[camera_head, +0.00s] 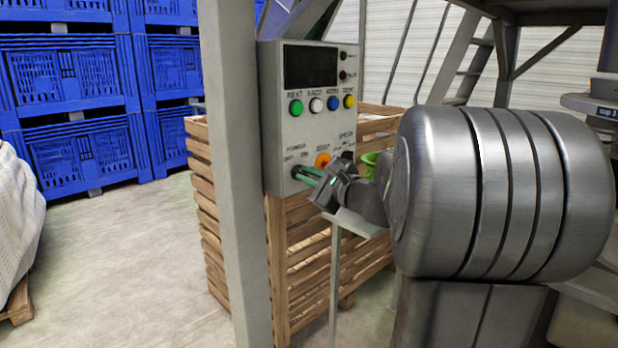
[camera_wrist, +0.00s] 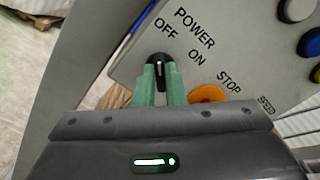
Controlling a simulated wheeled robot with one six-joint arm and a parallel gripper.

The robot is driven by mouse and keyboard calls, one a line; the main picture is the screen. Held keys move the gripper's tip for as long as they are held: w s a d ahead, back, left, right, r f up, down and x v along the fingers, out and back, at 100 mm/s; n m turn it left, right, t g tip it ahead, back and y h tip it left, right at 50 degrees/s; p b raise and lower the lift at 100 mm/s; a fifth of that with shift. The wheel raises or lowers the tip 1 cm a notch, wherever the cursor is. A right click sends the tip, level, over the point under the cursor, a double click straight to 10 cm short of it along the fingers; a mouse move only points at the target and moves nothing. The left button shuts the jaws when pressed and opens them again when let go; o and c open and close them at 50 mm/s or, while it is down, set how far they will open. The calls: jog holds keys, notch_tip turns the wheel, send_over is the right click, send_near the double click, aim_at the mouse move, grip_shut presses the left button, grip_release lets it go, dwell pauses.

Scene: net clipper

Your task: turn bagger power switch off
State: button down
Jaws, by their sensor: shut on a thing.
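The grey control box (camera_head: 270,120) of the bagger is mounted on a post. Its power switch is a small black knob (camera_wrist: 160,66) with a white mark, beside the labels POWER, OFF and ON in the wrist view. The white mark runs nearly upright in that view, roughly toward OFF, but I cannot tell its exact setting. My gripper (camera_wrist: 160,76) has its two green fingers closed on the knob, one on either side. In the head view my gripper (camera_head: 302,174) reaches the box's lower left corner, and its fingers mostly hide the switch.
An orange stop button (camera_head: 322,160) sits close right of my fingers; it also shows in the wrist view (camera_wrist: 207,94). Green (camera_head: 296,108), white, blue and yellow buttons lie above, under a dark screen (camera_head: 310,67). A grey post (camera_head: 235,180) and wooden crate (camera_head: 290,270) stand close by.

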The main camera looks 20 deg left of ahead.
jog(key=c, duration=1.5)
grip_release()
jog(key=shift+d, duration=0.1)
jog(key=v, duration=1.3)
jog(key=shift+s+d, duration=0.2)
jog(key=shift+d, duration=0.15)
jog(key=shift+a+f, duration=0.1)
jog(key=x, duration=1.3)
jog(key=shift+w+a, duration=0.25)
jog(key=shift+a, duration=0.1)
jog(key=shift+d, duration=0.1)
